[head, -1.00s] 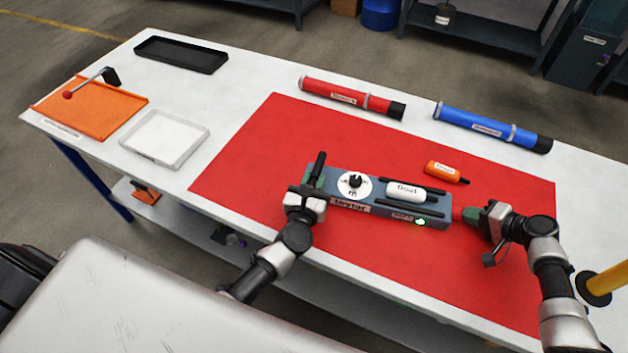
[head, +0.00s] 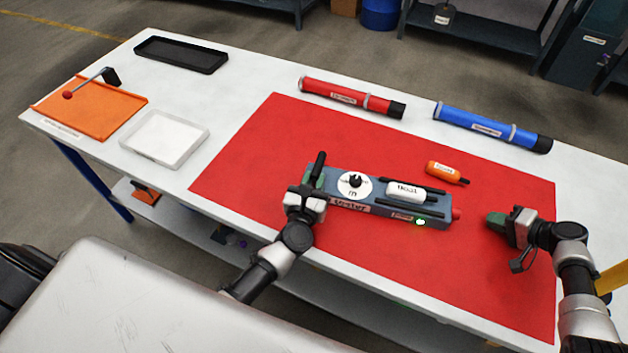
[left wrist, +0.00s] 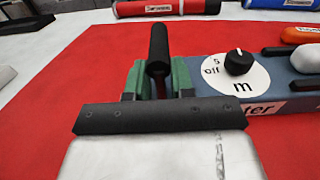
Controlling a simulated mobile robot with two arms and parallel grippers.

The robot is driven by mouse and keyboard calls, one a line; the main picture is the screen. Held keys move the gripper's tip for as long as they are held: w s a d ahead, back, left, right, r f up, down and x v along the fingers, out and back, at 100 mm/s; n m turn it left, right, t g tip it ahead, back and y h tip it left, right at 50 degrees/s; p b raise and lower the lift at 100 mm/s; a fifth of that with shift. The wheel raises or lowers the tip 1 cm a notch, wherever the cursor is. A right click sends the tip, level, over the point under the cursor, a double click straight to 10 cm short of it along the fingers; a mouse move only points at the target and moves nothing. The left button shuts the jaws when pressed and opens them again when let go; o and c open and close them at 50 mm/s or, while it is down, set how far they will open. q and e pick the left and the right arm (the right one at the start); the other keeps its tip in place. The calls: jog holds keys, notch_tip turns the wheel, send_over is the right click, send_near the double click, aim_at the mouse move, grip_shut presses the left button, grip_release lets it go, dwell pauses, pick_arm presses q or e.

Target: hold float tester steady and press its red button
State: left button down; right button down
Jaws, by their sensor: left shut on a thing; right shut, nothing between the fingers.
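The float tester (head: 345,207) is a blue-grey box on the red mat, with a white dial (head: 354,185), a white float (head: 405,190) on top and a lit green lamp (head: 420,222). Its red button (head: 456,214) sticks out at the right end, uncovered. My left gripper (head: 313,178) is shut on the black handle (head: 318,166) at the tester's left end. The left wrist view shows the handle (left wrist: 158,48) between the green fingers and the dial knob (left wrist: 238,62) beside them. My right gripper (head: 494,220) is shut and empty, to the right of the button and apart from it.
An orange float (head: 443,169) lies behind the tester on the red mat (head: 250,155). A red tube (head: 345,97) and a blue tube (head: 490,126) lie farther back.

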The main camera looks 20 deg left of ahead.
dwell(0.4)
pick_arm(q)
jog(key=c, duration=0.9)
grip_release()
